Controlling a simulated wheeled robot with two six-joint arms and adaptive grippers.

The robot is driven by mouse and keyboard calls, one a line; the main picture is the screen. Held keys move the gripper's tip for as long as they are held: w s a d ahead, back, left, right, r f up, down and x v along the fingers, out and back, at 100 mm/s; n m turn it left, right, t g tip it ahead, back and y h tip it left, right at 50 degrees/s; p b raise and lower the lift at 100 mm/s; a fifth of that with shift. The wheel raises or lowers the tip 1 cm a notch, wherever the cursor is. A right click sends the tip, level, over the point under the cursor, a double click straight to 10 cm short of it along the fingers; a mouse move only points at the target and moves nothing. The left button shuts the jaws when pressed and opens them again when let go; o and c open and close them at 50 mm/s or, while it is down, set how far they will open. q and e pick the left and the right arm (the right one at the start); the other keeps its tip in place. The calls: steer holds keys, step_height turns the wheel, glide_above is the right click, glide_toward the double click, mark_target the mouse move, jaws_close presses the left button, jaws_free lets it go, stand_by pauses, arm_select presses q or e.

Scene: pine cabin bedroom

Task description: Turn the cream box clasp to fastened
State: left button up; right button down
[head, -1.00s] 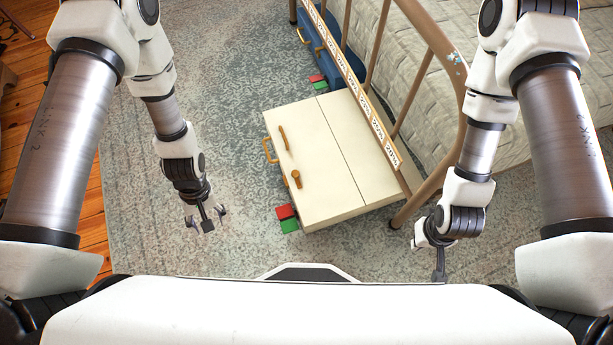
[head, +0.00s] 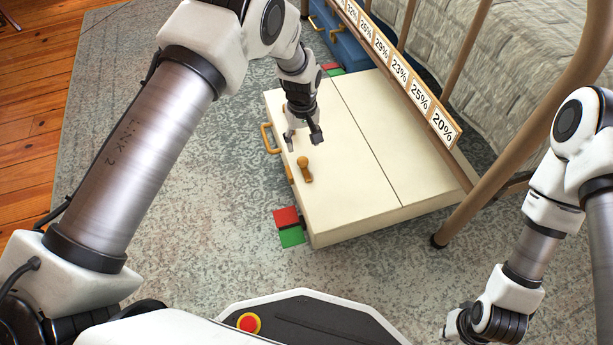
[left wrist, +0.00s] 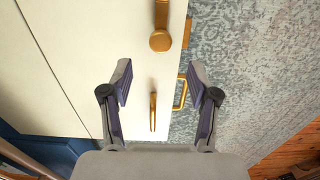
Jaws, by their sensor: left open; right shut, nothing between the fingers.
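The cream box (head: 360,165) lies flat on the rug. A brass clasp with a round knob (head: 304,170) sits on its lid near the left edge, lying along that edge; it also shows at the top of the left wrist view (left wrist: 160,40). A brass catch (left wrist: 187,32) sits on the edge beside it. A second, slim brass piece (left wrist: 153,110) lies farther along the lid, hidden by my gripper in the head view. My left gripper (head: 302,138) is open and empty above the lid, just beyond the knobbed clasp. My right gripper (head: 458,328) is shut, away from the box.
A brass handle (head: 268,138) sticks out from the box's left side. Red (head: 287,217) and green (head: 291,237) squares lie by its near corner. A bed rail with percentage labels (head: 421,97) passes over the box's right side. A blue box (head: 350,50) lies behind. The rug at left is clear.

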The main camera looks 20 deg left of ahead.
mark_target(303, 160)
arm_select(q)
step_height(303, 160, down, 8)
steer(key=b, duration=0.4)
steer(key=shift+r, duration=0.15)
steer(key=shift+r, duration=0.1)
jaws_close()
